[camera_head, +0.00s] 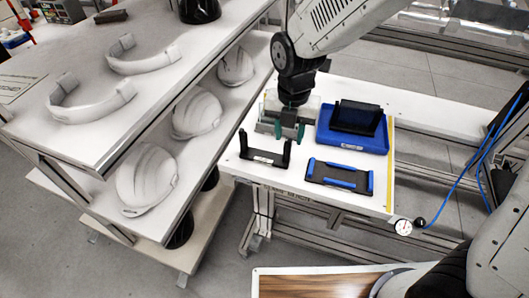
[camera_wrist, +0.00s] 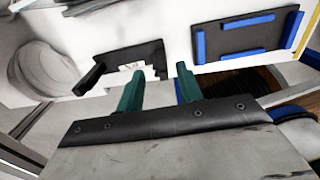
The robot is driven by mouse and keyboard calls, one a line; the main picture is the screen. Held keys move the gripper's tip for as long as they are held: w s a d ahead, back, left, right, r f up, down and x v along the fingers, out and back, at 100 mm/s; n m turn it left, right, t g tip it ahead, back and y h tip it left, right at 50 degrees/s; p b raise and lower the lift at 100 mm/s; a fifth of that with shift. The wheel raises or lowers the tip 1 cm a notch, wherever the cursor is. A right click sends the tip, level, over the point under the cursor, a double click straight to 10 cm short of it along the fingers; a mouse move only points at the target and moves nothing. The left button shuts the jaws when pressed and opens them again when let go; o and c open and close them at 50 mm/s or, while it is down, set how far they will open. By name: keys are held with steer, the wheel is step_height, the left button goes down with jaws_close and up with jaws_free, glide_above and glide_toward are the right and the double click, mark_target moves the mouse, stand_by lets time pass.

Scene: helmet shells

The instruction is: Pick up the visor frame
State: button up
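A black frame (camera_head: 265,154) with two raised ends stands on the white table near its left front edge; I take it for the visor frame. It also shows in the wrist view (camera_wrist: 122,57), just beyond my fingertips. My gripper (camera_head: 289,132) is above the table, behind and slightly right of this frame in the head view. In the wrist view its green fingers (camera_wrist: 158,86) are apart, with nothing held between them.
A black plate with blue strips (camera_head: 339,178) lies right of the frame. A blue case with a black holder (camera_head: 352,140) sits behind it. White curved bands (camera_head: 90,105) lie on the left shelf top, with white helmet shells (camera_head: 146,178) below. A dial gauge (camera_head: 403,227) is at the table's right corner.

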mark_target(288, 161)
steer(key=f, duration=0.6)
steer(key=shift+s+d+f, duration=0.1)
steer(key=shift+s+f, duration=0.05)
steer(key=shift+s, duration=0.1)
steer(key=shift+c, duration=0.3)
jaws_close()
